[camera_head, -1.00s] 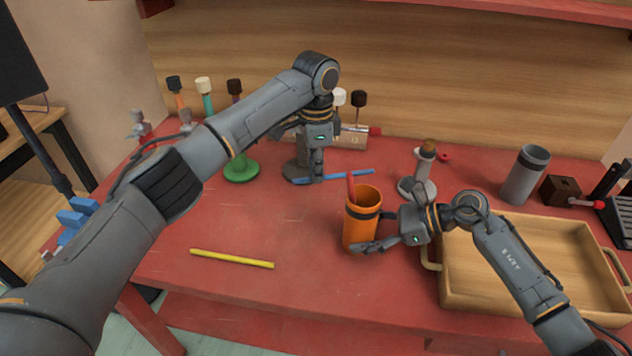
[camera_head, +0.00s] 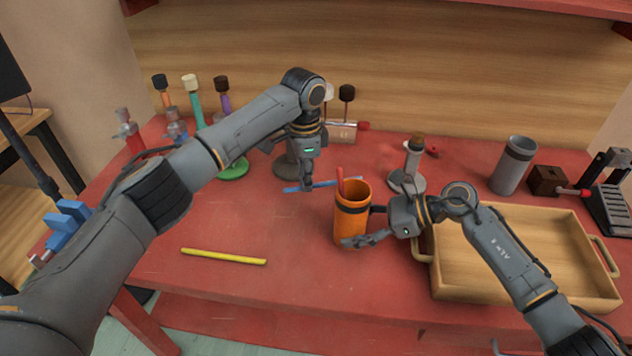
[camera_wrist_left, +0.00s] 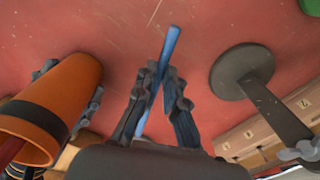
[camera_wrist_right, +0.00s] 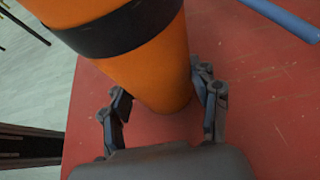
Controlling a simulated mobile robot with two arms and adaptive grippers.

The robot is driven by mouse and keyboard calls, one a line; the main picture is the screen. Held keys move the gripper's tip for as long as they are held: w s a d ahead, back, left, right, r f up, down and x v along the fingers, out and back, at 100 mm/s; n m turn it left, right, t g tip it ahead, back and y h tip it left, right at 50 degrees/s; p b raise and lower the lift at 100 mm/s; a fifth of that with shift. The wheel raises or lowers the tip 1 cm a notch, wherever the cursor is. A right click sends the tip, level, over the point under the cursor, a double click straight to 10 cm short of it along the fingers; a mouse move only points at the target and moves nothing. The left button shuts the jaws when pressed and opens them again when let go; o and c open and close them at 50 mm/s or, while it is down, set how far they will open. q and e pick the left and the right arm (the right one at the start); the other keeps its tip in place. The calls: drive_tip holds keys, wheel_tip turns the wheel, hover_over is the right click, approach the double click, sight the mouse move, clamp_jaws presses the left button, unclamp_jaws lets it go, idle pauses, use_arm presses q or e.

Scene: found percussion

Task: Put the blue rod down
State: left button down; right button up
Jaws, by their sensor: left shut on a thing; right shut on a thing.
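The blue rod (camera_head: 335,183) is held crosswise in my left gripper (camera_head: 306,186), low over the red table beyond the orange cup. In the left wrist view, the rod (camera_wrist_left: 171,45) runs between the two closed fingers (camera_wrist_left: 158,88) and sticks out past them. I cannot tell whether it touches the table. My right gripper (camera_head: 362,240) is shut on the orange cup (camera_head: 350,222), with its fingers around the lower part. The orange cup has a dark band and holds a red rod (camera_head: 340,180). The cup also fills much of the right wrist view (camera_wrist_right: 150,60).
A yellow rod (camera_head: 224,256) lies on bare table at the front left. A grey stand (camera_head: 288,165) is close behind the blue rod. A wooden tray (camera_head: 520,295), grey cup (camera_head: 512,165) and brown block (camera_head: 545,180) are at right.

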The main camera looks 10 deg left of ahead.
sight(307, 206)
use_arm(q)
drive_tip(key=shift+f, duration=2.75)
drive_tip(key=c, duration=1.4)
unclamp_jaws()
drive_tip(key=shift+f, duration=0.15)
drive_tip(key=shift+c, duration=0.2)
